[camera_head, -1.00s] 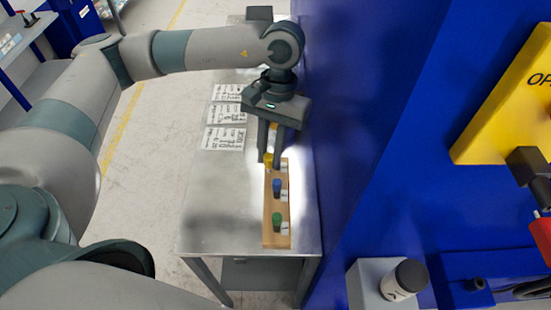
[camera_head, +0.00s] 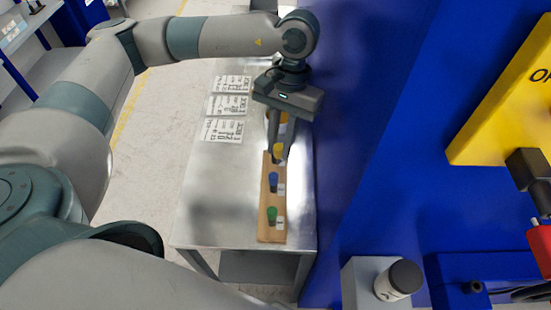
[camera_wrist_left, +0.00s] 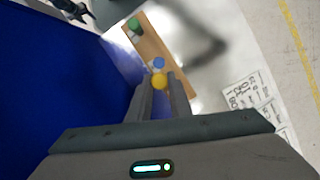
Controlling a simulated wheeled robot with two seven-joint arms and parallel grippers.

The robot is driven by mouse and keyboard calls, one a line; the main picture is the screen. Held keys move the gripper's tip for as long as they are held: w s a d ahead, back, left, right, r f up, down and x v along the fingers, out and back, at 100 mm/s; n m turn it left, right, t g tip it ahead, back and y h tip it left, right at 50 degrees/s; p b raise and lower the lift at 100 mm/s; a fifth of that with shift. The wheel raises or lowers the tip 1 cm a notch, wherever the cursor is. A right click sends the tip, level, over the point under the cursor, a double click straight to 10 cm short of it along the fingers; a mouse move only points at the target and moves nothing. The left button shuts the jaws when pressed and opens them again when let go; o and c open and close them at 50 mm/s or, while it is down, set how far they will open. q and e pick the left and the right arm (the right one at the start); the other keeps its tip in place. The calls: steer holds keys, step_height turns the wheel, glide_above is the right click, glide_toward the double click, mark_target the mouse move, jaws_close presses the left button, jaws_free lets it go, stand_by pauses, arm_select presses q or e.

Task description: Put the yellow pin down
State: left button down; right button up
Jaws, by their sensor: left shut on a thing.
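My left gripper (camera_head: 279,156) is shut on the yellow pin (camera_head: 278,148) at the far end of the wooden board (camera_head: 270,235). In the left wrist view the yellow pin (camera_wrist_left: 159,82) sits between the two fingertips, close beside the blue pin (camera_wrist_left: 158,63). I cannot tell whether the yellow pin touches the board or is held just above it. My right gripper is not in view.
The board lies on a metal table (camera_head: 215,215) along a blue wall (camera_head: 355,130). Several printed sheets (camera_head: 225,106) lie on the left of the table. The table's left half is otherwise clear. A grey box with a dark-capped container (camera_head: 398,280) is at the lower right.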

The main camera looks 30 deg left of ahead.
arm_select(q)
steer(key=shift+w+d+n, duration=0.1)
steer(key=shift+n, duration=0.2)
steer(key=shift+w+r+n+h+p, duration=0.1)
steer(key=shift+r+n+h+p, duration=0.2)
steer(key=shift+n, duration=0.5)
steer(key=w+a+r+n+t+h+p, duration=0.1)
steer(key=w+a+r+n+t+p, duration=0.1)
steer(key=n, duration=0.8)
steer(key=w+a+r+n+t+h+p, duration=0.1)
steer(key=w+a+r+n+t, duration=0.1)
steer(key=n, duration=0.9)
steer(key=shift+a+r+p, duration=0.35)
steer(key=shift+r, duration=0.2)
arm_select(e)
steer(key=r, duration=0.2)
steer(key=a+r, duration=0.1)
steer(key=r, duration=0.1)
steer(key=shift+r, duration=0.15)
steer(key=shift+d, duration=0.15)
arm_select(q)
steer(key=shift+f+p, duration=1.1)
steer(key=shift+f, duration=1.8)
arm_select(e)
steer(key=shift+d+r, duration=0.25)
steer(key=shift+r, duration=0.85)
